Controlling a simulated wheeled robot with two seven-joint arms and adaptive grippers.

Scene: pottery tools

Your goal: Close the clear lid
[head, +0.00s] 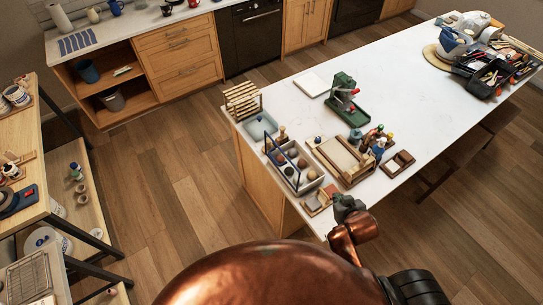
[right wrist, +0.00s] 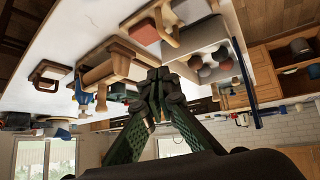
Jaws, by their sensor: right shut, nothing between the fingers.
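A grey compartment box (head: 307,187) with several round balls in it stands near the left end of the white table. A blue-edged clear lid (head: 282,162) stands raised along the box's left side, so the box is open. In the right wrist view, which is upside down, the box (right wrist: 207,35) and the lid's blue edge (right wrist: 246,84) show to the right of the fingers. My right gripper (head: 345,204) is at the table's front edge, to the right of the box and apart from it. Its fingers (right wrist: 163,82) are together and empty. My left gripper is not in view.
A wooden tray (head: 345,166), several small bottles (head: 378,142) and a green press (head: 343,97) stand to the right of the box. A small tray with a reddish block (head: 318,200) lies in front. A slatted wooden rack (head: 243,100) stands behind. The table's middle is clear.

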